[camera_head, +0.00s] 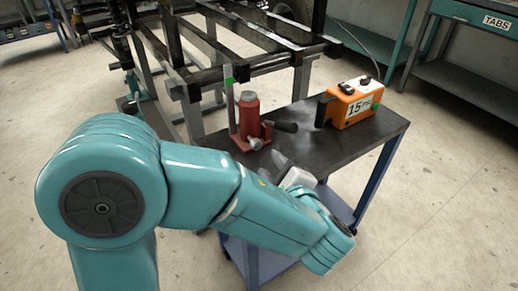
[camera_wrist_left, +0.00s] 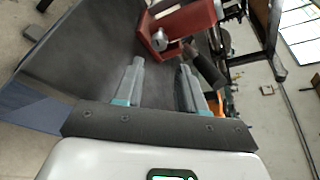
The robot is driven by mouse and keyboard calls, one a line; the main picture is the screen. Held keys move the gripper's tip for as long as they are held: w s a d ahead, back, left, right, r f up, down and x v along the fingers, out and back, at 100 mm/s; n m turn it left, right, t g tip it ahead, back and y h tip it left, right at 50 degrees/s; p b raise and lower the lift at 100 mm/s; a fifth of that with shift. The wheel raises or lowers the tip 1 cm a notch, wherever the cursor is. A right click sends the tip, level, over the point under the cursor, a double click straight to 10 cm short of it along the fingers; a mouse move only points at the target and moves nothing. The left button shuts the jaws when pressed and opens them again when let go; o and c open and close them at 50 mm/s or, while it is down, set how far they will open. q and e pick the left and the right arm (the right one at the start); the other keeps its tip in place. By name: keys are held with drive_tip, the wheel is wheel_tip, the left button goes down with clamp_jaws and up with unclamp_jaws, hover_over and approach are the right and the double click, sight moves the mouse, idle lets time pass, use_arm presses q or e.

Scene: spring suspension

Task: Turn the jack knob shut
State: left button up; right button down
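A red bottle jack (camera_head: 249,115) stands upright on the dark top of a small cart (camera_head: 330,150). A small silver knob (camera_head: 256,144) sits low on its front, and a black handle (camera_head: 286,127) sticks out to the right. In the left wrist view the red jack (camera_wrist_left: 183,18), the silver knob (camera_wrist_left: 159,41) and the black handle (camera_wrist_left: 207,68) lie just beyond the fingertips. My left gripper (camera_wrist_left: 158,66) is open and empty, its fingers apart. In the head view it (camera_head: 282,167) is in front of the jack, partly hidden by my arm. My right gripper is not in view.
An orange device (camera_head: 355,103) labelled 15 stands on the cart's right side. A dark metal frame (camera_head: 225,60) rises behind the jack. Teal workbenches (camera_head: 480,80) stand at the back right. The cart top between jack and device is clear.

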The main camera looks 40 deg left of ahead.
sight(258, 146)
use_arm(q)
drive_tip(key=b+x, duration=0.1)
drive_tip(key=x, duration=0.8)
drive_tip(key=shift+w+a+f+b, duration=0.15)
drive_tip(key=shift+a+f+b, duration=0.05)
drive_tip(key=shift+a+b, duration=0.1)
clamp_jaws()
